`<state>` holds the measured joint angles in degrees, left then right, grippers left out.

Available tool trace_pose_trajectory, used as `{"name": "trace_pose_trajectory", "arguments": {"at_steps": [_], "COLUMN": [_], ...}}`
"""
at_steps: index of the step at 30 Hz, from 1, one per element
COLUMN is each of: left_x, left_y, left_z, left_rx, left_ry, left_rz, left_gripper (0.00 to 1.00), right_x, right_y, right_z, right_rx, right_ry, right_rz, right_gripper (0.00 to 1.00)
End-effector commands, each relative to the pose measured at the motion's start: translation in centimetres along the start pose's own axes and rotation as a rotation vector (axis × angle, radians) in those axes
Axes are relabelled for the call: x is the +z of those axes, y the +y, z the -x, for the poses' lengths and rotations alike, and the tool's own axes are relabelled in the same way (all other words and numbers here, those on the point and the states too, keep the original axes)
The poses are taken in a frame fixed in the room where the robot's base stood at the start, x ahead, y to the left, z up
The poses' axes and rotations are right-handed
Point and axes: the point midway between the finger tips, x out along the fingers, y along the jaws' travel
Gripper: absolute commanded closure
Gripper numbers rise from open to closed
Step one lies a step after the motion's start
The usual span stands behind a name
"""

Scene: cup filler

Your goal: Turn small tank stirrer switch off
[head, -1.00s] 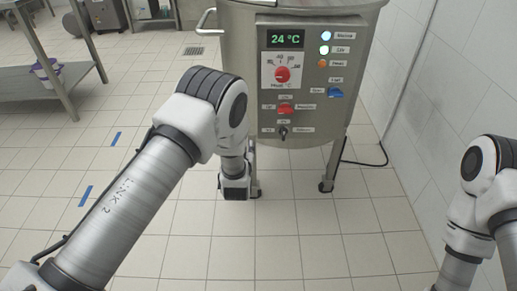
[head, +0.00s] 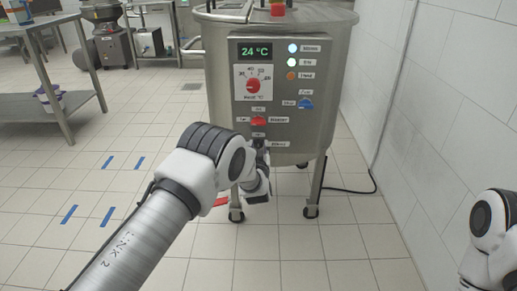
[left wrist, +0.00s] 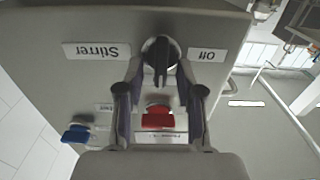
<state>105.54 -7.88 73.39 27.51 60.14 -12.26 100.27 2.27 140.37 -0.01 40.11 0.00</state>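The stirrer switch (left wrist: 160,62) is a black-handled knob on the tank's steel panel. The left wrist view shows it upside down between the "Stirrer" label (left wrist: 97,51) and the "Off" label (left wrist: 207,55); its handle looks upright. My left gripper (left wrist: 160,72) is open, with one finger on each side of the switch; I cannot tell whether they touch it. In the head view my left gripper (head: 262,160) is in front of the lower panel and largely hides the switch. My right gripper is out of view.
The small tank (head: 222,60) has a red knob (head: 258,121) just above the switch, a blue knob (head: 306,104), a red temperature dial (head: 253,86) and lights. A tiled wall stands right, a steel table (head: 60,88) left. The floor between is mostly clear.

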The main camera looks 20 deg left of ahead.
Motion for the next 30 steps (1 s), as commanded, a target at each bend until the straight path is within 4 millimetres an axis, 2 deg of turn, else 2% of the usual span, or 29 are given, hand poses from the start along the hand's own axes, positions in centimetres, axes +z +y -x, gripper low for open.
{"name": "trace_pose_trajectory", "arguments": {"at_steps": [1, 2, 3, 17, 23, 30], "left_x": [0.0, 0.0, 0.0, -0.1, -0.1, -0.1], "left_y": [0.0, 0.0, 0.0, 0.0, -0.2, -0.4], "left_z": [0.0, 0.0, 0.0, 0.0, 0.0, 0.0], "left_rx": [0.0, 0.0, 0.0, 0.0, 0.0, -0.001], "left_ry": [0.0, 0.0, 0.0, 0.0, 0.0, 0.0], "left_rz": [0.0, 0.0, 0.0, 0.036, 0.128, 0.319], "left_gripper": [0.84, 0.94, 1.0, 1.0, 1.0, 1.0], "right_x": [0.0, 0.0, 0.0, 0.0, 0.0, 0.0], "right_y": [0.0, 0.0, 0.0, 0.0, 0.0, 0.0], "right_z": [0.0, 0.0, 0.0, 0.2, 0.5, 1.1], "right_rx": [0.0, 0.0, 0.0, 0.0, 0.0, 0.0], "right_ry": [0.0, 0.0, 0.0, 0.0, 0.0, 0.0], "right_rz": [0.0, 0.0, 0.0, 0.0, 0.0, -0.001], "right_gripper": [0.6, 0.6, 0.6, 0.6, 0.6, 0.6]}}
